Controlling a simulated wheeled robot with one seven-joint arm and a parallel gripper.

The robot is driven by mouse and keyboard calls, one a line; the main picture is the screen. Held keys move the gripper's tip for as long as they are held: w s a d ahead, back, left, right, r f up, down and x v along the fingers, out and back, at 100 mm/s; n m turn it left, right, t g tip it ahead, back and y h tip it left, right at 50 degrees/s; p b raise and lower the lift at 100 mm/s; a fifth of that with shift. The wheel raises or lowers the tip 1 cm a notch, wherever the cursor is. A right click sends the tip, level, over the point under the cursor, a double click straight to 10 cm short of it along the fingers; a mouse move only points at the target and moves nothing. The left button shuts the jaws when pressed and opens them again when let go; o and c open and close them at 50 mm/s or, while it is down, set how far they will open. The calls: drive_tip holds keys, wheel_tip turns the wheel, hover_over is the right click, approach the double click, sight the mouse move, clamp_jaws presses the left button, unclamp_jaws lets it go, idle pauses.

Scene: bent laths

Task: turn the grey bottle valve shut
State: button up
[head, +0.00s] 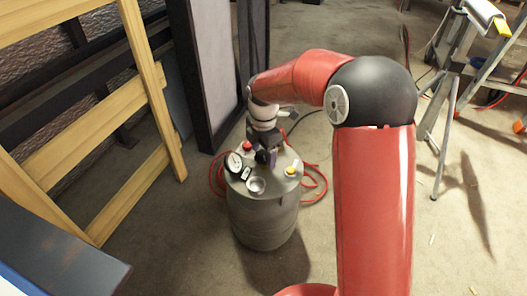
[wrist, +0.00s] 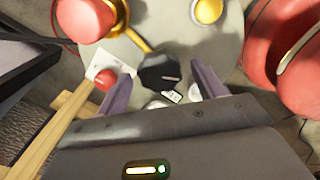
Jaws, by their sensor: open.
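The dark grey faceted knob of the bottle valve (wrist: 160,70) has a pale mark on it and sits by a brass stem on top of the drum. In the wrist view it lies between the two purple fingers of my gripper (wrist: 161,72), which is open with a finger on either side. I cannot tell whether either finger touches it. In the head view my gripper (head: 268,158) is low over the drum top, and the knob (head: 261,156) is partly hidden by it.
A wooden frame (head: 140,185) stands left, a stepladder (head: 450,110) right.

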drive_tip(key=c, duration=1)
drive_tip(key=shift+m, duration=0.3)
drive_tip(key=m+p, duration=0.2)
drive_tip(key=m, duration=0.2)
drive_tip(key=shift+r, duration=0.1)
drive_tip(key=m+p, duration=0.1)
drive_tip(key=m, duration=0.4)
drive_tip(key=shift+m, duration=0.3)
drive_tip(key=m+p, duration=0.1)
drive_tip(key=m, duration=0.2)
drive_tip(key=shift+m, duration=0.3)
drive_tip(key=m, duration=0.3)
drive_tip(key=shift+m, duration=0.3)
drive_tip(key=m+p, duration=0.1)
drive_tip(key=m, duration=0.5)
drive_tip(key=shift+m, duration=0.3)
